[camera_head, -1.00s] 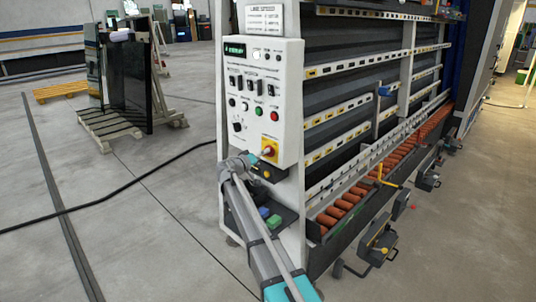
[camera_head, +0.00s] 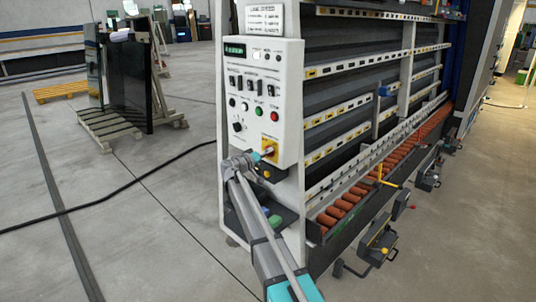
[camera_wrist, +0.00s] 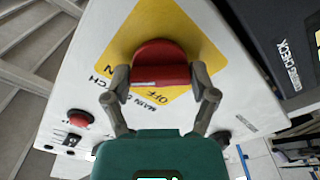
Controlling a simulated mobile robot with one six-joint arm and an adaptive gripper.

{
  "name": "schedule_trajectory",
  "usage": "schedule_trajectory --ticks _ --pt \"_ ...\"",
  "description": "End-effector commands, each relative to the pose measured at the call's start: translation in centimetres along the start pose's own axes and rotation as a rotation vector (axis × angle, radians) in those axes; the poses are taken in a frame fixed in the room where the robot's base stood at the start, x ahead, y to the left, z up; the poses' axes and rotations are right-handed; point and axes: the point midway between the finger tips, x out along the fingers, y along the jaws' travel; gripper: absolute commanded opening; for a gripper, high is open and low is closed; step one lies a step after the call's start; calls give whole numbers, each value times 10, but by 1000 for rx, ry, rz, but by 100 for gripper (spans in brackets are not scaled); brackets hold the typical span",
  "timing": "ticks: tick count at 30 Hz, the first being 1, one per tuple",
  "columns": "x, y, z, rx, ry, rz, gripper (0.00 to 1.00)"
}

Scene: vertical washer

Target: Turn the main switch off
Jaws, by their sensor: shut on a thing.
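The main switch is a red knob (camera_wrist: 162,62) on a yellow plate (camera_wrist: 205,50) in the wrist view, with lettering that includes "MAIN" and "OFF" below the knob. In the head view its yellow plate (camera_head: 270,143) is at the lower right of the white control panel (camera_head: 264,95), and my gripper covers part of the knob. My gripper (camera_wrist: 160,78) has one finger on each side of the red knob and is shut on it. In the head view my gripper (camera_head: 264,153) reaches the panel from below.
A red button (camera_wrist: 82,118) is left of the switch in the wrist view. Other buttons and black switches (camera_head: 247,83) fill the panel above. The washer's orange rollers (camera_head: 380,173) run off to the right. Open floor (camera_head: 150,220) lies to the left.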

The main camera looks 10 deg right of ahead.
Motion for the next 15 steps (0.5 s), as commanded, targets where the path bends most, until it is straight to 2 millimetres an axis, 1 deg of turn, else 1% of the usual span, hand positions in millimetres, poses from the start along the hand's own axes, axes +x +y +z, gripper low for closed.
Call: schedule_trajectory --ticks 1,8,15 --pt "8 4 4 0 0 0 27" --pt "1 0 1 -18 -2 1 27" --pt "0 0 0 -101 -2 0 27"
